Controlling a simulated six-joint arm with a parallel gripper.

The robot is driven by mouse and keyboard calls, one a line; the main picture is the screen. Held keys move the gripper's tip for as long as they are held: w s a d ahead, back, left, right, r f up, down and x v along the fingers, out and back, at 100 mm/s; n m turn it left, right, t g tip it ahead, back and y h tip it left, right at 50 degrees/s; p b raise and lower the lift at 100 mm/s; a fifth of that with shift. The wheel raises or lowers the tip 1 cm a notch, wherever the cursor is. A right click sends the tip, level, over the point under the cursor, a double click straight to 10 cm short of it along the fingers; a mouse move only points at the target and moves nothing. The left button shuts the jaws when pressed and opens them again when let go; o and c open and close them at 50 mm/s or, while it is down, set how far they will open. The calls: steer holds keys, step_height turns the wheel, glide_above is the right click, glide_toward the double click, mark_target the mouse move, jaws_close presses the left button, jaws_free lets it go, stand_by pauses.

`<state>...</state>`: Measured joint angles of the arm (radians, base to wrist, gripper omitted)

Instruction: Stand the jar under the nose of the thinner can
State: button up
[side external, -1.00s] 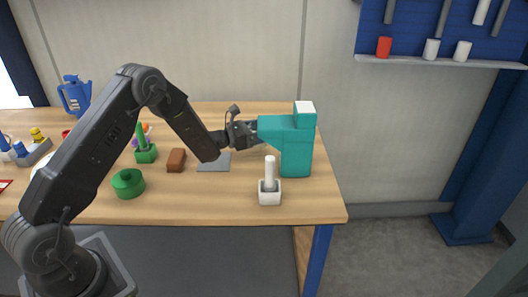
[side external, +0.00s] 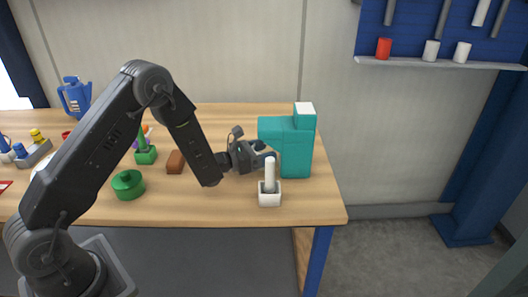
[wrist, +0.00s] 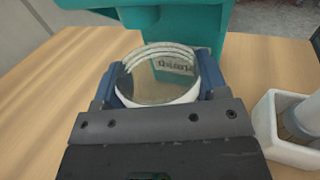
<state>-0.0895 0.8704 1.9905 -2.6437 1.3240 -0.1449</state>
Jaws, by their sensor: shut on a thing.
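The teal thinner can (side external: 296,150) stands upright near the table's right end, with a white cap on top and its nose (side external: 268,128) jutting left. It also shows in the wrist view (wrist: 190,22), right in front of my gripper. My gripper (side external: 268,152) is low beside the can's body, below the nose. It is shut on the jar, a round clear glass jar (wrist: 158,78) with a ridged neck and a white band low down. Dark lettering shows through the glass. Whether the jar's base touches the table is hidden.
A white square holder (side external: 270,198) with a white-handled brush stands close in front of the can; the holder is right of my gripper in the wrist view (wrist: 285,140). A brown block (side external: 175,161) and a green round tin (side external: 128,184) lie to the left.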

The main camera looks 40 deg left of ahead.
steer(key=shift+f, duration=0.6)
steer(key=o, duration=1.1)
steer(key=shift+o, duration=0.2)
steer(key=shift+r, duration=0.1)
